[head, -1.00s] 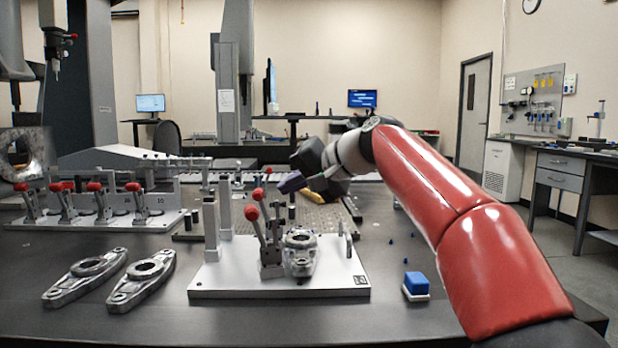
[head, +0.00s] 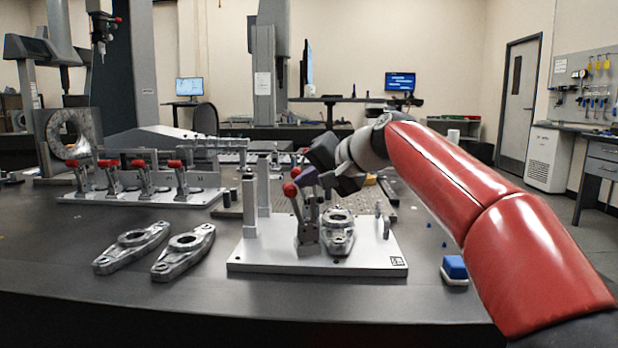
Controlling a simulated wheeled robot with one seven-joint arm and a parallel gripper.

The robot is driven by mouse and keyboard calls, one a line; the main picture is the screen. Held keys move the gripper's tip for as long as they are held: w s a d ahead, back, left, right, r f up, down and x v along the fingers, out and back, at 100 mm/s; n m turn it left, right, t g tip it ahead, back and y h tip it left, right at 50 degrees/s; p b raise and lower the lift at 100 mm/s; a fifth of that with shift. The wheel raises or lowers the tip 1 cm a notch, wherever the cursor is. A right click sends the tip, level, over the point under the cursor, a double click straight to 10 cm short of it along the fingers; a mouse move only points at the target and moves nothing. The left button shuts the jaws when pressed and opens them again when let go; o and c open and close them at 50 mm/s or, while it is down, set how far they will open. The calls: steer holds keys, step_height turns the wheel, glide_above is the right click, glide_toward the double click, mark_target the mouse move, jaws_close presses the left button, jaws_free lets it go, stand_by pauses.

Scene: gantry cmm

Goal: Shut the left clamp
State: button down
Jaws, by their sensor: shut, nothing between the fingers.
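The pale fixture plate (head: 250,262) lies on the dark table and bears a grey metal part (head: 338,238) with a round hole. Beside the part stands a toggle clamp (head: 307,235) whose red-knobbed lever (head: 290,188) is raised and leans a little left. A second red knob (head: 295,172) shows just behind it; the rest of that clamp is mostly hidden.
Two loose metal parts (head: 133,247) (head: 184,252) lie left of the plate. A blue block (head: 455,267) on a white base sits to its right. Upright posts (head: 263,186) stand on the plate's left side. A row of red-handled clamps (head: 146,190) stands back left.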

steer(key=shift+s+a+r+n+h+p, duration=0.2)
steer(key=shift+a+n+h+p, duration=0.3)
steer(key=shift+p, duration=0.55)
steer(key=shift+s+a+r+n+h+p, duration=0.15)
steer(key=shift+a+h+p, duration=0.35)
steer(key=shift+a+p, duration=0.5)
steer(key=s+a+f+n+t+h+p, duration=0.1)
steer(key=a+f+n+h+p, duration=0.2)
steer(key=a+f+h, duration=0.3)
steer(key=shift+s+a+f+n+h+p, duration=0.25)
steer(key=shift+a+n+h+p, duration=0.2)
steer(key=shift+p, duration=0.3)
steer(key=shift+s+a+f, duration=0.1)
steer(key=shift+a+f, duration=0.05)
steer(key=shift+f, duration=0.05)
